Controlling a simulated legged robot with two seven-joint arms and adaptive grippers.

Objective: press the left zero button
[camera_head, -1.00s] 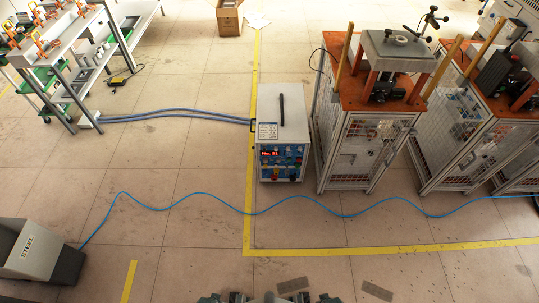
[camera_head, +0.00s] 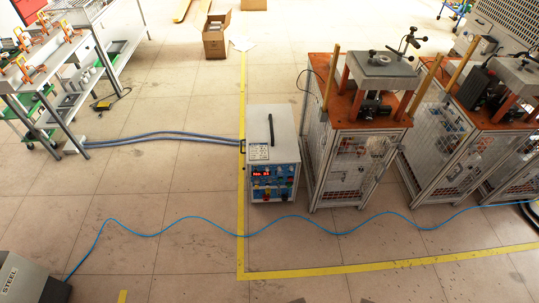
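The induction heater (camera_head: 273,155) is a pale grey box standing on the floor just right of the picture's middle. Its front panel (camera_head: 274,184) faces me and carries a red lit display (camera_head: 265,175) and several small coloured knobs and buttons. The left zero button is too small to tell apart from the other controls. A dark handle sits on top of the box. Neither of my grippers is in view.
A blue cable (camera_head: 180,221) runs across the floor in front of the heater. Thicker blue hoses (camera_head: 170,136) lead left from it. Caged machines (camera_head: 350,165) stand close on its right. A grey STEEL bin (camera_head: 22,280) is at the lower left. The floor before the heater is otherwise open.

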